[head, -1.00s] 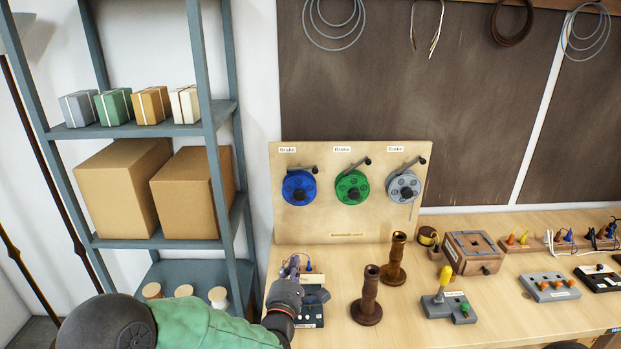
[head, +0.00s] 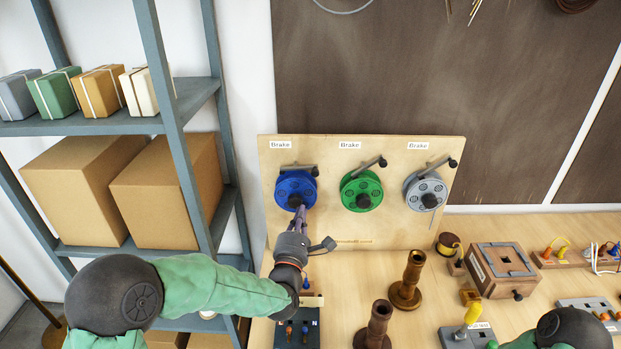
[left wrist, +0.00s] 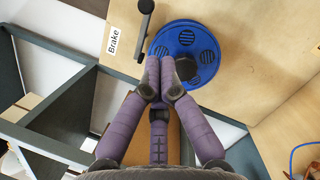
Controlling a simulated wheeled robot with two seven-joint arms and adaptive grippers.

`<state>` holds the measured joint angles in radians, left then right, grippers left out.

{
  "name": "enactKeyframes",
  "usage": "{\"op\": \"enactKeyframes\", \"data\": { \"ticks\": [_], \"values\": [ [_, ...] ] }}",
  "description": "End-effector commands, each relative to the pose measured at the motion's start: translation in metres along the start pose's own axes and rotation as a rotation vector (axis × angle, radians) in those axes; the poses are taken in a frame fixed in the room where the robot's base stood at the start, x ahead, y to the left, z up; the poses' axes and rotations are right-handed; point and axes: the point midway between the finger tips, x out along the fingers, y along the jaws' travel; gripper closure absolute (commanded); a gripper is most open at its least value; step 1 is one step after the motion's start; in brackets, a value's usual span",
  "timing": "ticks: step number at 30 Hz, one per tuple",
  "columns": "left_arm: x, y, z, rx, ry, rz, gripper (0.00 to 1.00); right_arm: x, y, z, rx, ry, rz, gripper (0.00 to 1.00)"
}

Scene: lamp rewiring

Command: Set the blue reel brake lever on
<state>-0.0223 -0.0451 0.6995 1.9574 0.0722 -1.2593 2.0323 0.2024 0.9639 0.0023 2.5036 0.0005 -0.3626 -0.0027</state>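The blue reel (head: 296,187) hangs on the upright wooden board at the left of three reels. Its dark brake lever (head: 298,169) lies about level across the reel's top edge, under a Brake label. In the left wrist view the lever (left wrist: 144,32) shows clear of my fingers, up and left of them. My left gripper (head: 299,211) is just below and in front of the blue reel. In the left wrist view its purple fingertips (left wrist: 160,84) are together with nothing seen between them, over the reel's lower edge (left wrist: 186,52). My right gripper is out of view.
The green reel (head: 361,190) and grey reel (head: 425,191) hang to the right, their levers slanting up rightward. Brown turned posts (head: 409,278) stand on the bench right of my left arm. A shelf (head: 190,100) with boxes stands at the left.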

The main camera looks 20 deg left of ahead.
Motion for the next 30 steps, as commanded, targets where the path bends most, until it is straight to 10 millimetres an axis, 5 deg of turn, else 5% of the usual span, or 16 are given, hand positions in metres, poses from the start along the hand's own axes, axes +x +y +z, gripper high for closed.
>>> {"op": "enactKeyframes", "data": {
  "ticks": [14,30],
  "values": [
    [0.006,-0.001,-0.001,0.001,0.001,-0.002,1.0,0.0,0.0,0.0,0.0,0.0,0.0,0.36],
    [0.087,-0.001,0.0,0.0,0.001,0.0,1.0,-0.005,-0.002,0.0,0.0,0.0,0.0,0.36]
  ]
}}
